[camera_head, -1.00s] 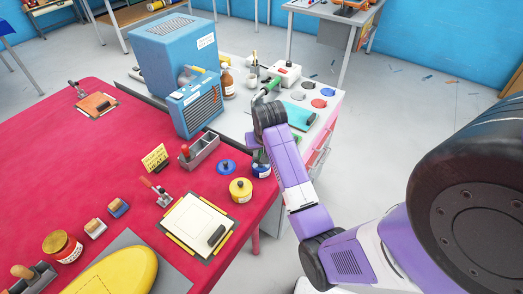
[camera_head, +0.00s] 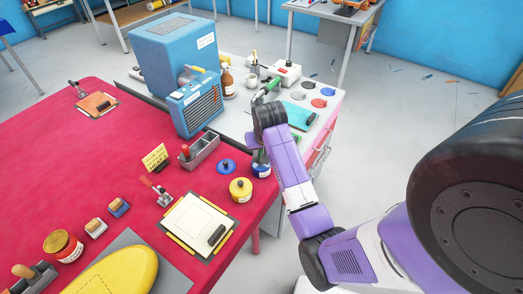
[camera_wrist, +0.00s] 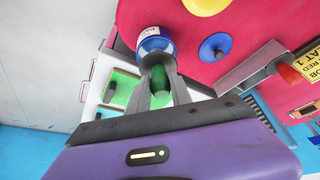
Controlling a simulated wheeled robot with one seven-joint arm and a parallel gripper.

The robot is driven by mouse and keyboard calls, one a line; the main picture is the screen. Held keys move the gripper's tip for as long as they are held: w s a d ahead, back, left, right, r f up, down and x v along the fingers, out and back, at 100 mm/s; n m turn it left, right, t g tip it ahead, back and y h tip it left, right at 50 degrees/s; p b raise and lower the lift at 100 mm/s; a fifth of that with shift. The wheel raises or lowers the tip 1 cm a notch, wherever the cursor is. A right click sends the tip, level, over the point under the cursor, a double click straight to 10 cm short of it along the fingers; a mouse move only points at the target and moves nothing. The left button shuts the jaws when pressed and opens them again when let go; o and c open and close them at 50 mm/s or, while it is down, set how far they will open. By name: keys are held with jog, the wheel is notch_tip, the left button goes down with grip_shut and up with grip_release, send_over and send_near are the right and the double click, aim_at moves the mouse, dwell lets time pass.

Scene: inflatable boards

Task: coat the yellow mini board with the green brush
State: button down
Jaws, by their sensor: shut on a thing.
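The yellow mini board (camera_head: 118,272) lies on a grey mat at the near left of the red table, partly cut off by the frame. My gripper (camera_wrist: 160,88) is shut on the green brush (camera_wrist: 159,78), whose handle shows between the fingers in the wrist view. In the head view, my arm mostly hides the gripper.
A yellow-lidded jar (camera_head: 240,189) and a blue round lid (camera_head: 226,167) are close to the blue-labelled jar. A clamped panel (camera_head: 190,228), a grey tray (camera_head: 204,150) and a blue machine (camera_head: 175,55) stand farther left. Several small tools line the table's near side.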

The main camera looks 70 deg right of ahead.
jog(key=shift+r, duration=3.45)
